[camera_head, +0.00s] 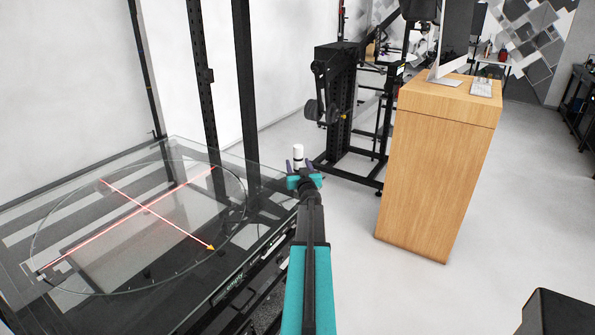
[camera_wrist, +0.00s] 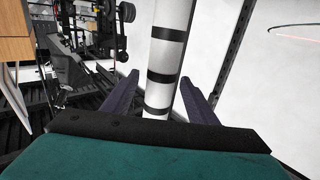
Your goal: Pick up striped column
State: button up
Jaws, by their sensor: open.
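The striped column is a white cylinder with black bands. In the wrist view, the column (camera_wrist: 165,62) rises between the two fingers of my gripper (camera_wrist: 160,85). The fingers are open, with a gap visible on each side of it. I cannot tell whether either finger touches it. In the head view, only the white upper part of the column (camera_head: 298,152) shows just beyond my gripper (camera_head: 303,166); its lower part is hidden behind the gripper and arm.
A glass table with a round turntable (camera_head: 60,225), marked by red lines, lies to the left. Black upright posts (camera_head: 246,95) stand behind it. A wooden cabinet (camera_head: 435,165) stands to the right, with a monitor on top. Grey floor lies between gripper and cabinet.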

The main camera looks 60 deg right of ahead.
aim_at(299, 158)
jog(key=shift+c, duration=0.5)
jog(key=c, duration=1.2)
jog(key=shift+r, duration=0.1)
jog(key=shift+r, duration=0.4)
notch_tip(299, 158, up, 3)
jog(key=shift+r+p, duration=0.1)
jog(key=shift+p, duration=0.5)
jog(key=v, duration=1.6)
jog(key=shift+s+d+r, duration=0.2)
jog(key=shift+r, duration=0.2)
